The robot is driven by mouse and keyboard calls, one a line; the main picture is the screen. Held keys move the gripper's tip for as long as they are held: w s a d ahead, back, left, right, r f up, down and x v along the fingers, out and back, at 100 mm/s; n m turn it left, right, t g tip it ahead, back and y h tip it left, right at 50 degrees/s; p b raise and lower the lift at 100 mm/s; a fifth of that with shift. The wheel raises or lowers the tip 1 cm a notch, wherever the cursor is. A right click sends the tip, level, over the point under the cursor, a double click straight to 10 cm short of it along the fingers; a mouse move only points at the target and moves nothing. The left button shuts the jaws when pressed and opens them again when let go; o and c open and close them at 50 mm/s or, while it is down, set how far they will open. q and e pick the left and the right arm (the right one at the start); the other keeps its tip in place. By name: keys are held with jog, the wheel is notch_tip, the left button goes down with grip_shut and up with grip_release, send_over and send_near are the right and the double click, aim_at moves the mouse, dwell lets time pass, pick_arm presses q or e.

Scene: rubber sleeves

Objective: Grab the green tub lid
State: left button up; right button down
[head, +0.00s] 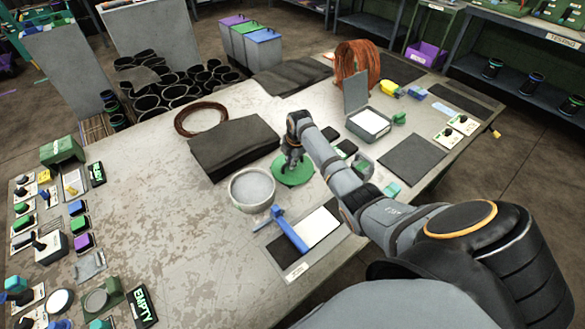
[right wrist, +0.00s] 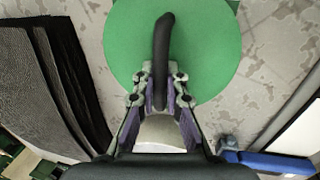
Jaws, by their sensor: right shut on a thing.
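The green tub lid is a flat round green disc (head: 297,174) with a dark curved handle, near the middle of the table in the head view. It fills the upper middle of the right wrist view (right wrist: 205,45). My right gripper (head: 292,158) is over the lid, its fingers pointing down. In the right wrist view its two fingers (right wrist: 160,90) are closed around the black handle (right wrist: 162,45). I cannot tell whether the lid rests on the table or is slightly raised. My left gripper is not in view.
A pale round bowl (head: 251,187) stands just left of the lid, and a blue-handled tool (head: 290,231) lies in front. A dark stack of sheets (head: 234,146) is behind left. Purple, green and blue bins (head: 263,50) stand at the back. The table's left middle is clear.

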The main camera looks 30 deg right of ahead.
jog(key=shift+r, duration=0.15)
jog(key=shift+r, duration=0.3)
jog(key=s+d+r+b, duration=0.2)
jog(key=s+d+r, duration=0.1)
jog(key=s+r, duration=0.9)
jog(key=shift+s+d+b, duration=0.25)
jog(key=shift+s+b, duration=0.05)
jog(key=shift+s, duration=0.55)
